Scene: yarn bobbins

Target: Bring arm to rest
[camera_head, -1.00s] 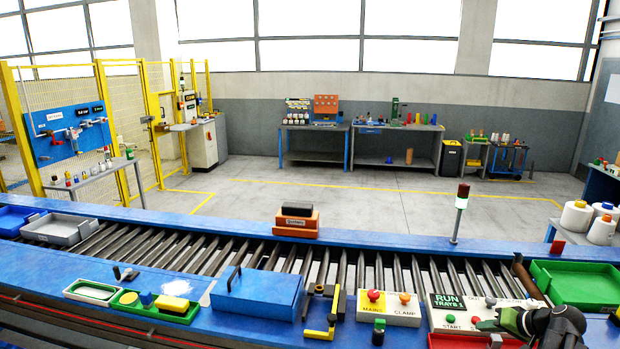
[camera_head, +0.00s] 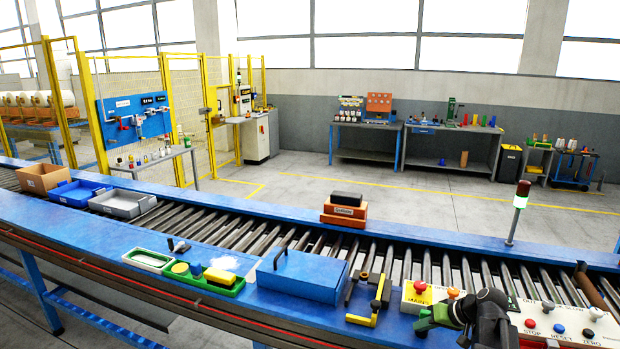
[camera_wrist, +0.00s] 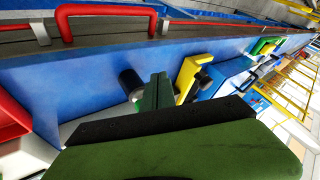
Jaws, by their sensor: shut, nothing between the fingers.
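My gripper (camera_head: 424,322) shows at the lower right of the head view, with green fingers on a black arm. It is over the front of the blue bench (camera_head: 390,325), by the panel with the red and orange buttons (camera_head: 416,293). In the wrist view my gripper's green fingers (camera_wrist: 158,92) are together with nothing between them. The blue bench face and a yellow clamp bracket (camera_wrist: 188,77) show beyond them. My arm hides part of the control panels.
A roller conveyor (camera_head: 235,236) runs behind the bench top. A blue lidded box (camera_head: 300,275), a green tray (camera_head: 205,284) and a yellow bracket (camera_head: 362,319) stand on the bench. A signal lamp post (camera_head: 518,215) rises at the right.

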